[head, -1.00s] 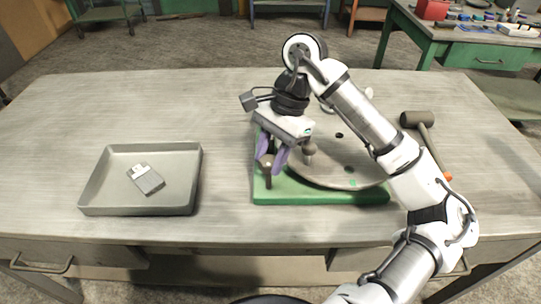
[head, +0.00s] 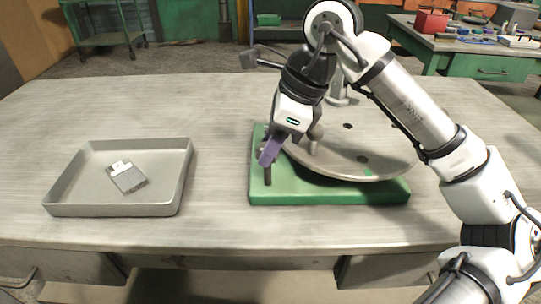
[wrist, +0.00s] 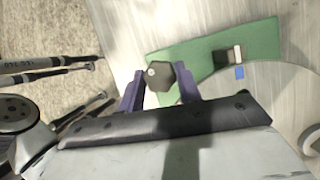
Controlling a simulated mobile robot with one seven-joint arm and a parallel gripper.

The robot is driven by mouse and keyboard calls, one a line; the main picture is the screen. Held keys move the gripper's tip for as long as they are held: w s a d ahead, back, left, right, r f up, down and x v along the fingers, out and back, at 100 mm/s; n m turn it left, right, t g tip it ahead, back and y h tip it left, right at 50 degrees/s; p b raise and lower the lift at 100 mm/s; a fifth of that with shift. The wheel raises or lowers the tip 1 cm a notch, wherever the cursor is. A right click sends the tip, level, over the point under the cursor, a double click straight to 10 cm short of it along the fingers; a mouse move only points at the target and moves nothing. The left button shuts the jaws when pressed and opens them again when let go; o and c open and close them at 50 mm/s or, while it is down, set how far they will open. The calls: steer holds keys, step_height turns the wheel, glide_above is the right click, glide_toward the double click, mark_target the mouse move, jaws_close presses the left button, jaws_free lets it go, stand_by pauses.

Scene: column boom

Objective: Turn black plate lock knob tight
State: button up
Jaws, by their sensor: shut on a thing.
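The black plate lock knob (wrist: 160,75) is a dark, many-sided knob with a pale dot, between my purple fingers in the wrist view. Its dark post (head: 268,176) shows in the head view, standing at the front left corner of the green base (head: 330,193). My gripper (head: 269,150) is shut on the knob from above; its fingers also show in the wrist view (wrist: 160,86). In the head view the fingers hide most of the knob. The round grey plate (head: 385,155) lies over the green base, right of my gripper.
A second knobbed post (head: 314,140) stands close to the right of my gripper. A grey tray (head: 165,205) at the left holds a small grey-and-white object (head: 127,177). The table between the tray and base is clear.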

steer(key=m+b, duration=0.1)
steer(key=m, duration=0.1)
steer(key=m+t+b, duration=0.1)
steer(key=m+b, duration=0.1)
steer(key=shift+s+f+m+t+h, duration=0.1)
steer(key=shift+f+m+t+h, duration=0.1)
steer(key=shift+m+t+h, duration=0.15)
steer(key=shift+s+r+m+t+h+b, duration=0.1)
steer(key=shift+m+t+h+b, duration=0.3)
steer(key=shift+m+b, duration=0.85)
steer(key=shift+m, duration=0.5)
steer(key=o, duration=1)
steer(key=shift+c, duration=0.2)
steer(key=shift+r, duration=0.15)
steer(key=p+v, duration=0.2)
steer(key=v, duration=1.1)
steer(key=shift+s+r, duration=0.25)
steer(key=shift+s, duration=0.05)
steer(key=shift+d, duration=0.1)
